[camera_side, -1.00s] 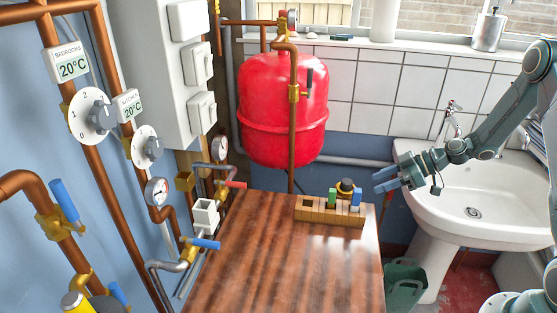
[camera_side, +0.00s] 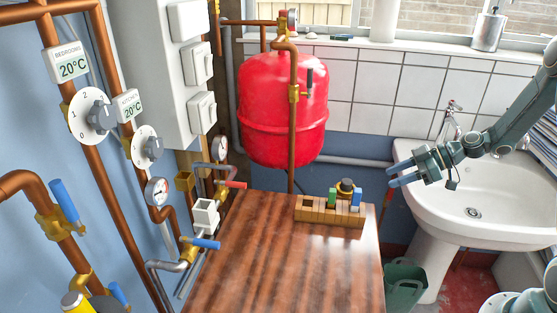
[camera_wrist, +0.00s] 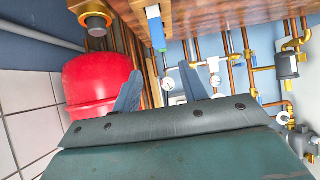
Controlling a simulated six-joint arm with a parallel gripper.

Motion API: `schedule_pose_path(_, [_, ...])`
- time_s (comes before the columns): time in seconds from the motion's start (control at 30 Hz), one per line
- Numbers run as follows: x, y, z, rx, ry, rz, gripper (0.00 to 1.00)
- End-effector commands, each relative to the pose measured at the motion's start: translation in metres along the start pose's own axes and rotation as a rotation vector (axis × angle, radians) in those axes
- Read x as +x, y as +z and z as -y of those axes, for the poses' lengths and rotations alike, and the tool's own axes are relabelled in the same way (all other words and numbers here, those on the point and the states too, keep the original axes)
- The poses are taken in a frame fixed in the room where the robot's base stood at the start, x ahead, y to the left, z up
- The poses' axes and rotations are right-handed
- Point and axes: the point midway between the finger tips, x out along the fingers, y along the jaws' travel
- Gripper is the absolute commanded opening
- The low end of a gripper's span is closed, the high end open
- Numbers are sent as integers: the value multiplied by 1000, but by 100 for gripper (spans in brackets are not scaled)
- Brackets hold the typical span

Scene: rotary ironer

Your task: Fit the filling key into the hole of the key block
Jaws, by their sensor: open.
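A wooden rack (camera_side: 315,215) stands at the back right of the table, with a green-topped piece (camera_side: 332,196), a blue-topped piece (camera_side: 356,197) and a dark round knob with a yellowish base (camera_side: 346,187) at it. I cannot tell which piece is the filling key. A white block with a dark opening (camera_side: 205,213), possibly the key block, sits on the pipework left of the table. My gripper (camera_side: 391,175) is open and empty, right of the rack and apart from it, fingers pointing left. In the wrist view its fingers (camera_wrist: 160,88) spread below a white-and-blue piece (camera_wrist: 157,30).
A red tank (camera_side: 283,110) hangs behind the table, with a copper pipe in front. The sink (camera_side: 480,215) lies below my arm. Valves with blue and red levers line the left wall. The table's front (camera_side: 285,270) is clear.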

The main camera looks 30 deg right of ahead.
Motion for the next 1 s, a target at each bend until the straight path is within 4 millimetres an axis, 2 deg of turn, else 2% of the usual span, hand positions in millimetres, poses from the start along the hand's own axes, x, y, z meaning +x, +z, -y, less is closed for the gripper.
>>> schedule_pose_path(0.17, [0,-7,4,0,-8,17,43])
schedule_pose_path(0.37, [-2,-28,17,12,-29,90,43])
schedule_pose_path(0.67, [-12,-77,58,58,-33,268,43])
schedule_pose_path(1.0, [-35,-121,114,136,47,438,43])
